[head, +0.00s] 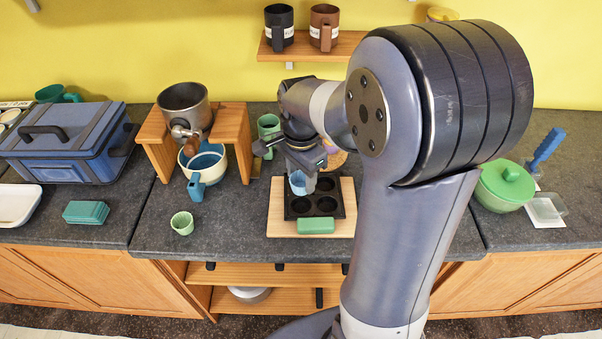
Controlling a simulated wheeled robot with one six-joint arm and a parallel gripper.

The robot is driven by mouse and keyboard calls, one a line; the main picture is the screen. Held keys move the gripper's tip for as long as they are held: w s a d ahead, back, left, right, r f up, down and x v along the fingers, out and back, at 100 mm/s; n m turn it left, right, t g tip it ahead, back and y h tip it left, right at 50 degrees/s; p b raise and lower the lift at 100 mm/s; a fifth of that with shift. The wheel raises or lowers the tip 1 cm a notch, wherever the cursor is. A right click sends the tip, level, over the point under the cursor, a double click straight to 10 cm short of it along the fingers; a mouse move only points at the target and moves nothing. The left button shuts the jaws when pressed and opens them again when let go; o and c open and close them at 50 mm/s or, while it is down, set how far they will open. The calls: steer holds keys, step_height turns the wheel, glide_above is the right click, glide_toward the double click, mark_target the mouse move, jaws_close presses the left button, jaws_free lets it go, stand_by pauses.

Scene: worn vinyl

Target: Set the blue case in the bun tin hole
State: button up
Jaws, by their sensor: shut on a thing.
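The blue case (298,184) is a small light-blue cup at the back left of the bun tin. My gripper (306,172) points down and is shut on it. The dark bun tin (316,215) lies on a wooden board (278,225), with its front holes showing empty. The case appears over the back left hole. I cannot tell whether it is above the hole or partly in it. The gripper and arm hide part of the tin's back.
A green block (316,226) lies at the tin's front edge. A green case (182,223) stands on the counter to the left. A wooden stand (155,145) with a metal pot (184,103), and a green cup (268,126), stand behind.

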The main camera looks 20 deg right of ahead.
steer(key=shift+f+b, duration=1.85)
steer(key=shift+f, duration=0.9)
steer(key=shift+f, duration=0.25)
steer(key=shift+f+b, duration=0.8)
steer(key=shift+f, duration=0.25)
steer(key=o, duration=0.9)
steer(key=shift+o, duration=0.2)
steer(key=shift+r, duration=0.1)
